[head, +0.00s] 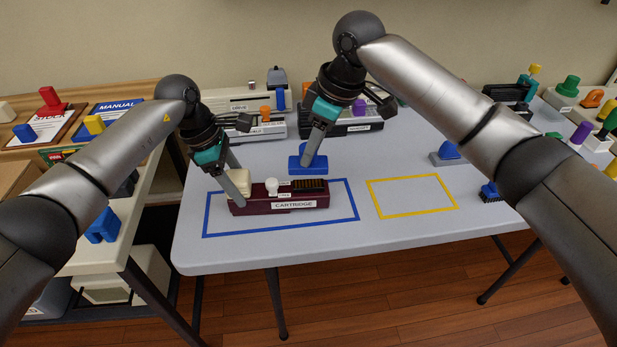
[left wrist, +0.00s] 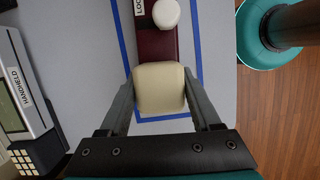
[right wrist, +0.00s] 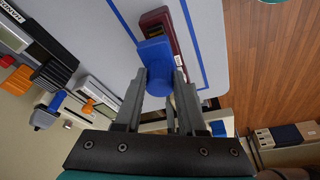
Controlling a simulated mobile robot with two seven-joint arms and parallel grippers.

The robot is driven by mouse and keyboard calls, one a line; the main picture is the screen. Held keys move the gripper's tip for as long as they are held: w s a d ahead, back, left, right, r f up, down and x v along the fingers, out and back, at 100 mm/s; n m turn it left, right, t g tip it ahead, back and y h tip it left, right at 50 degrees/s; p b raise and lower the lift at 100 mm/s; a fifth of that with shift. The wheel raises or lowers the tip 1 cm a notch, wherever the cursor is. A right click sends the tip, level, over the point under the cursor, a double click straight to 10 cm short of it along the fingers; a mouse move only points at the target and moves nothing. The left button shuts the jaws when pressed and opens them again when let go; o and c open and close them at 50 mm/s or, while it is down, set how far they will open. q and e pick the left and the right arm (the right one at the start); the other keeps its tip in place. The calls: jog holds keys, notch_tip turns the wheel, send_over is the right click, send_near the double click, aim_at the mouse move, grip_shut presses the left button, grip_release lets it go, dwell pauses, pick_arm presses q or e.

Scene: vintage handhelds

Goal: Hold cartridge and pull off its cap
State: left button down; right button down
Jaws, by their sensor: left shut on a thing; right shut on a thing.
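The maroon cartridge (head: 285,205) lies inside the blue outline on the grey table, its label facing front. A cream block (head: 238,184) is at its left end, and it also shows in the left wrist view (left wrist: 159,88). My left gripper (head: 238,180) is shut on this block. A white knob (head: 272,186) stands beside it, and the dark contact strip (head: 310,185) shows uncovered at the right. My right gripper (head: 309,158) is shut on the blue cap (head: 297,167), which appears apart from the cartridge, above or behind its right end. In the right wrist view the cap (right wrist: 154,52) partly hides the cartridge.
A yellow outline (head: 412,195) to the right is empty. Blue-handled pieces (head: 447,152) stand farther right. Handheld devices (head: 250,105) line the back of the table. A side table (head: 85,255) with manuals and coloured pieces is at the left.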

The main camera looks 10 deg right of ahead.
pick_arm(q)
jog(key=shift+s+a+f, duration=0.1)
jog(key=shift+a+f, duration=0.1)
jog(key=shift+f, duration=0.15)
pick_arm(e)
jog(key=shift+r, duration=0.2)
jog(key=shift+r, duration=0.9)
pick_arm(q)
jog(key=shift+c, duration=2.2)
grip_release()
jog(key=o, duration=0.4)
jog(key=shift+d+r, duration=0.1)
jog(key=shift+r, duration=0.05)
pick_arm(e)
jog(key=shift+w, duration=0.1)
pick_arm(q)
jog(key=shift+r, duration=0.15)
jog(key=shift+v, duration=3.7)
